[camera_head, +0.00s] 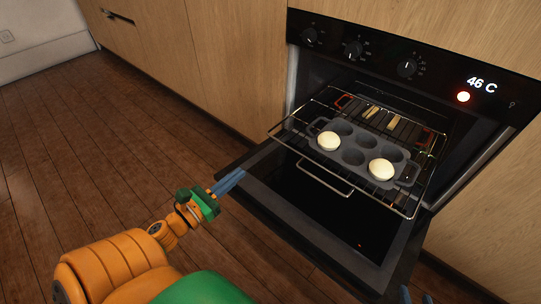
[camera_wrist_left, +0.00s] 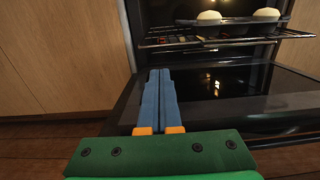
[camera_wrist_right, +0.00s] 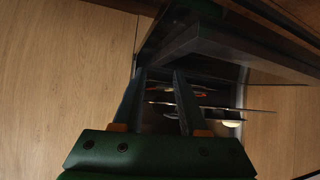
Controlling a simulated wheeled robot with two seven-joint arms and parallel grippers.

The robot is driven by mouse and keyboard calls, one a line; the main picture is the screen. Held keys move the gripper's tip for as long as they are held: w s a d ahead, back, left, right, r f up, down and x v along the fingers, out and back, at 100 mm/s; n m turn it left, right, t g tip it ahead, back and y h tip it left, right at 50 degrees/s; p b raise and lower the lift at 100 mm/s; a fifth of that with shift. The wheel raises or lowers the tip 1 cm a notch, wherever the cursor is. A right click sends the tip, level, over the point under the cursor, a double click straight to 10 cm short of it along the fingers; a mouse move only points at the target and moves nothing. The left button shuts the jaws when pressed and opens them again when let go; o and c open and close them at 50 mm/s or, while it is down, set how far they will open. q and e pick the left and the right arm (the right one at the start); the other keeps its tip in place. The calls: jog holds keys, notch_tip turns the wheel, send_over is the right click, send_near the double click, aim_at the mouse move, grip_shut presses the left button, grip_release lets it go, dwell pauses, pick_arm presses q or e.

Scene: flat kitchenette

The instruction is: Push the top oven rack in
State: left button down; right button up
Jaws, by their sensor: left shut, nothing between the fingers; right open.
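The top oven rack (camera_head: 292,146) is a wire rack pulled out of the oven over the open door. It bears a dark muffin tray (camera_head: 353,156) with two pale round buns (camera_head: 329,141) (camera_head: 381,169). The rack's front edge also shows in the left wrist view (camera_wrist_left: 225,42). My left gripper (camera_head: 238,176) is shut and empty, in front of the rack to the left, by the door's left edge and apart from the rack. My right gripper (camera_wrist_right: 163,72) is open and empty near the oven door; only its fingertips show at the head view's bottom right.
The oven door (camera_head: 262,194) hangs open below the rack. A wire loop (camera_head: 325,178) shows under the rack's front. The control panel (camera_head: 430,75) with knobs reads 46 C. Wooden cabinets (camera_head: 225,60) flank the oven. The floor (camera_head: 90,160) at left is clear.

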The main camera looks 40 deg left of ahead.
pick_arm(q)
send_near(278, 142)
jog(key=shift+w+d+r+b, duration=0.2)
jog(key=shift+w+b, duration=0.25)
jog(key=shift+w, duration=0.2)
jog(key=w+b, duration=0.1)
jog(key=w, duration=0.4)
jog(key=shift+d, duration=0.2)
jog(key=shift+w, duration=0.3)
pick_arm(e)
jog(key=w+a+r+t+y, duration=0.1)
jog(key=w+r+t, duration=0.1)
jog(key=r+t, duration=0.2)
jog(key=w+a+r+t+y, duration=0.1)
jog(key=r+t, duration=0.3)
jog(key=r, duration=0.6)
jog(key=shift+w+a+r+n+t+y, duration=0.3)
jog(key=shift+w+n+t+y, duration=0.15)
jog(key=shift+w, duration=0.45)
